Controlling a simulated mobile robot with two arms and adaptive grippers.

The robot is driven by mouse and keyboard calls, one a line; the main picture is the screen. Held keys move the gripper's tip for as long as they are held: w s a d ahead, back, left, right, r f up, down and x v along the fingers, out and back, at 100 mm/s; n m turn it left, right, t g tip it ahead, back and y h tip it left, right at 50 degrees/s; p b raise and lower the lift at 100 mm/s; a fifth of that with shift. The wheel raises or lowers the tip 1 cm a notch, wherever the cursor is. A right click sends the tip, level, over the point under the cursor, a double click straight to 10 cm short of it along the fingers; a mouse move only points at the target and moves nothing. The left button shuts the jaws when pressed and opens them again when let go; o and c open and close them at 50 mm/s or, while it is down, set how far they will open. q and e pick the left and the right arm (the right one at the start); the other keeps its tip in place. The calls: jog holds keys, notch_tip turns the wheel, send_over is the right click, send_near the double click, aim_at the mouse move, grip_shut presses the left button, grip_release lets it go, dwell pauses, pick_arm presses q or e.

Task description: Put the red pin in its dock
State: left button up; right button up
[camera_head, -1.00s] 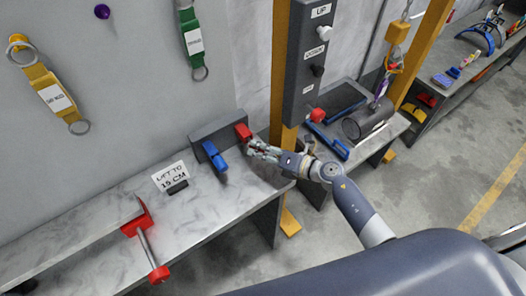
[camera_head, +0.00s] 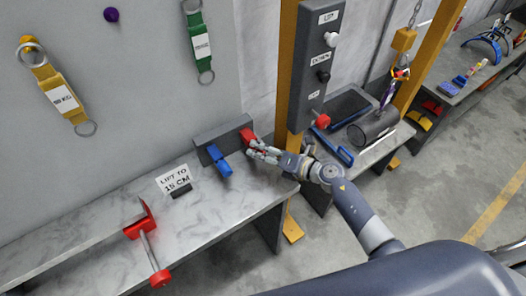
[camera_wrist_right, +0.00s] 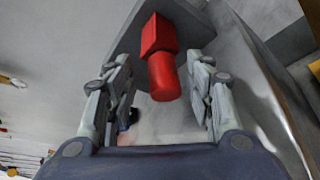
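The red pin (camera_head: 246,134) is at the right end of the grey block (camera_head: 207,134), which stands at the back of the bench. In the right wrist view the red pin (camera_wrist_right: 163,70) has a square part against the grey surface and a round part pointing towards me. My right gripper (camera_head: 263,150) is just in front of it. In the wrist view its fingers (camera_wrist_right: 168,88) are spread on either side of the round part, with gaps visible. A blue pin (camera_head: 220,160) sticks out of the same block, left of the red one. My left gripper is not in view.
A "lift to 15 cm" sign (camera_head: 174,180) stands on the bench (camera_head: 200,215). A red bracket with a metal rod (camera_head: 150,250) is at the front left. A yellow post (camera_head: 287,70) with a grey button box (camera_head: 313,70) rises right of the grey block.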

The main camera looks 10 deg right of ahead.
jog(key=shift+s+d, duration=0.15)
jog(key=v, duration=1.1)
jog(key=shift+s+r, duration=0.2)
jog(key=shift+s, duration=0.05)
jog(key=shift+d, duration=0.15)
